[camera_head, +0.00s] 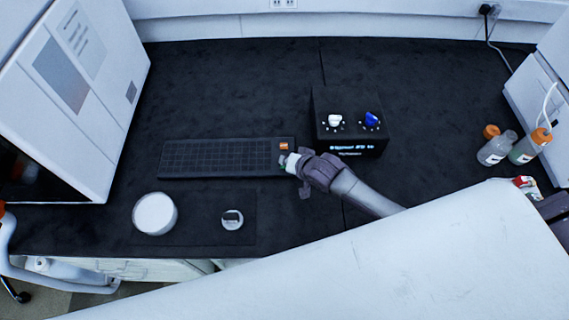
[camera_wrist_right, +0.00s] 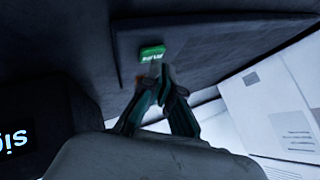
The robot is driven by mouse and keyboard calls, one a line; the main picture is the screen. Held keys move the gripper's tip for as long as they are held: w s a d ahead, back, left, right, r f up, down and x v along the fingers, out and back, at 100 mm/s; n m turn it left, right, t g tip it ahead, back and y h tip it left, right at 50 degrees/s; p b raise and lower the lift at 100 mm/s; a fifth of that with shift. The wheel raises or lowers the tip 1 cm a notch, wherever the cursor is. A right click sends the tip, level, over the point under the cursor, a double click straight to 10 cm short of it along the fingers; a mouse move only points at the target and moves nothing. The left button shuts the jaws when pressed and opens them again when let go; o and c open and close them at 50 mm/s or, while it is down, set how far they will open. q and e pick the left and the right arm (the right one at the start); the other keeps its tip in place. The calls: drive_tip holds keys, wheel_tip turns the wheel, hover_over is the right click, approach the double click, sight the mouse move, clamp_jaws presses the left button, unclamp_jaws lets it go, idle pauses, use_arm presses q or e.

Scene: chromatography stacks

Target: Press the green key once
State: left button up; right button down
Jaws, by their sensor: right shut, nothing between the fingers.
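The green key (camera_wrist_right: 152,53) shows in the right wrist view as a small lit green block with white lettering on a dark surface. My right gripper (camera_wrist_right: 158,80) is shut and empty, its fingertips just below the key in that view; I cannot tell whether they touch it. In the head view my right gripper (camera_head: 285,163) is at the right end of the black keyboard (camera_head: 225,157), just below an orange key (camera_head: 283,145). There the gripper mostly hides the green key. My left gripper is not in view.
A black box with a white knob (camera_head: 335,120) and a blue knob (camera_head: 371,118) stands right of the keyboard. A white round container (camera_head: 155,213) and a small round dish (camera_head: 232,219) are in front. Bottles (camera_head: 497,148) stand at right, a white instrument (camera_head: 75,90) at left.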

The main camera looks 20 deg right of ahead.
drive_tip(key=shift+f, duration=0.4)
idle(0.5)
drive_tip(key=shift+r+p, duration=0.85)
wheel_tip(320, 180, up, 5)
drive_tip(key=p, duration=0.5)
drive_tip(key=shift+r, duration=0.1)
idle(0.7)
